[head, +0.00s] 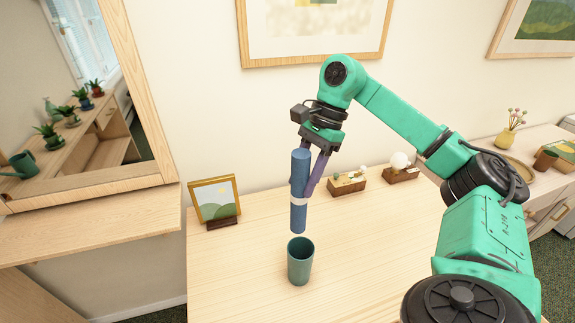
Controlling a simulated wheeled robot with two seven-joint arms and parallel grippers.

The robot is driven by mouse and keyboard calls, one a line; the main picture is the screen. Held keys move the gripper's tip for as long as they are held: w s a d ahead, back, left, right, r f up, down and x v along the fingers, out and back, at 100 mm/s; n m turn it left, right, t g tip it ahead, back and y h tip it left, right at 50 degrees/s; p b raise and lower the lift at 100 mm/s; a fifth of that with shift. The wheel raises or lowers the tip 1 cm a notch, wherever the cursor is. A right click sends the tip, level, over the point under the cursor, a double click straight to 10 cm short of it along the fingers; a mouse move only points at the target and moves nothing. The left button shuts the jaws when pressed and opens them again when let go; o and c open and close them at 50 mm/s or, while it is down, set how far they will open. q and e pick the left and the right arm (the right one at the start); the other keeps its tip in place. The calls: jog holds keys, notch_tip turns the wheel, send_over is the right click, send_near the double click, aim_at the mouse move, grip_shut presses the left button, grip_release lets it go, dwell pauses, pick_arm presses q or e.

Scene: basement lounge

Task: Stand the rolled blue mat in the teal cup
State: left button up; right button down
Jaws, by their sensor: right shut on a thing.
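The rolled blue mat (299,218) is a slim upright blue roll with a pale band around its middle. My right gripper (304,190) is shut on it and holds it vertical in the air. The teal cup (300,265) stands upright and open on the wooden table. The lower end of the mat is a little above the cup's mouth in the picture, roughly in line with it. A gap shows between the mat and the cup. The cup's floor is hidden. My left gripper is out of view.
The table (225,280) is clear around the cup. A framed picture (215,200) stands at the back left, and two small wooden blocks with round objects (347,184) (400,170) stand at the back. A mirror (150,100) rises at the left. A yellow vase (507,138) stands far right.

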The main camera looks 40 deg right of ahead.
jog(key=shift+s+f, duration=0.15)
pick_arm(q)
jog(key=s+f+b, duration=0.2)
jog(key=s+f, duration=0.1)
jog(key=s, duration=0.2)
pick_arm(e)
jog(key=b, duration=0.4)
send_over(304, 230)
jog(key=f, duration=0.6)
jog(key=shift+w+d, duration=0.3)
jog(key=shift+s+f+b, duration=0.1)
jog(key=shift+f+b, duration=0.2)
jog(key=shift+f, duration=0.1)
notch_tip(304, 230, down, 4)
jog(key=b, duration=0.3)
jog(key=shift+f+b, duration=0.15)
jog(key=shift+b, duration=0.2)
notch_tip(304, 230, down, 4)
jog(key=b, duration=0.4)
jog(key=shift+f, duration=0.2)
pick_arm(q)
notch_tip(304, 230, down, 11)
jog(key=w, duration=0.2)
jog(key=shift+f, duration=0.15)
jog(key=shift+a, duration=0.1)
pick_arm(e)
jog(key=shift+c, duration=1.5)
grip_release()
